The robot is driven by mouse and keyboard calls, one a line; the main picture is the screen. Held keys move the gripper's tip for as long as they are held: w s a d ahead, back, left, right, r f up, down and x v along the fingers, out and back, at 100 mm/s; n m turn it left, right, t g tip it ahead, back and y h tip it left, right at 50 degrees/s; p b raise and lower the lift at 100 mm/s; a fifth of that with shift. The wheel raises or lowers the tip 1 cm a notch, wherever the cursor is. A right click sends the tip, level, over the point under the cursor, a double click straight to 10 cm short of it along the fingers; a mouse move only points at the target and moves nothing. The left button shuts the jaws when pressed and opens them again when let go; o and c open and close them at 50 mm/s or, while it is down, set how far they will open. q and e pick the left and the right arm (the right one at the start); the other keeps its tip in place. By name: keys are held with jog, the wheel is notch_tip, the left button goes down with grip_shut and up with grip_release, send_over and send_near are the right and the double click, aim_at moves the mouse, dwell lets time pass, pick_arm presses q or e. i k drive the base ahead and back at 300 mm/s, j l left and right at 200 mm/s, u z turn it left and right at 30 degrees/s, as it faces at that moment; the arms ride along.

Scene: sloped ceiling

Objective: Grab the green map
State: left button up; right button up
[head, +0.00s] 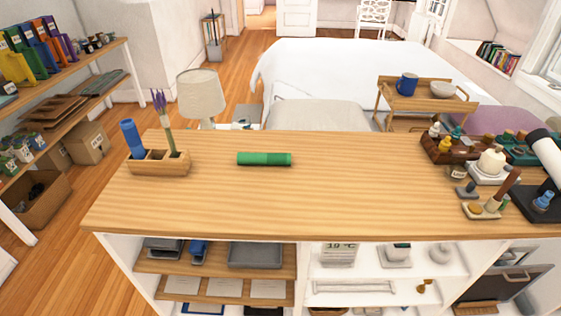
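The green map (264,159) is a rolled green cylinder with a darker band near its middle. It lies on its side, left to right, on the wooden counter top (330,200), left of the counter's middle. Nothing touches it and all of its upper side shows. Neither of my grippers is in the head view.
A wooden holder (158,163) with a blue roll (132,138) and purple flowers stands at the counter's left end. Stamps, bottles and a white candle (491,161) crowd the right end. The counter around the map is clear. Open shelves (215,262) lie below the front edge.

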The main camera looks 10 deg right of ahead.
aim_at(243, 159)
jog(key=k+l, duration=0.1)
jog(key=l, duration=0.3)
jog(key=k+l, duration=0.1)
jog(key=l, duration=0.3)
jog(key=k+l, duration=0.1)
jog(key=l, duration=0.75)
jog(key=k, duration=0.05)
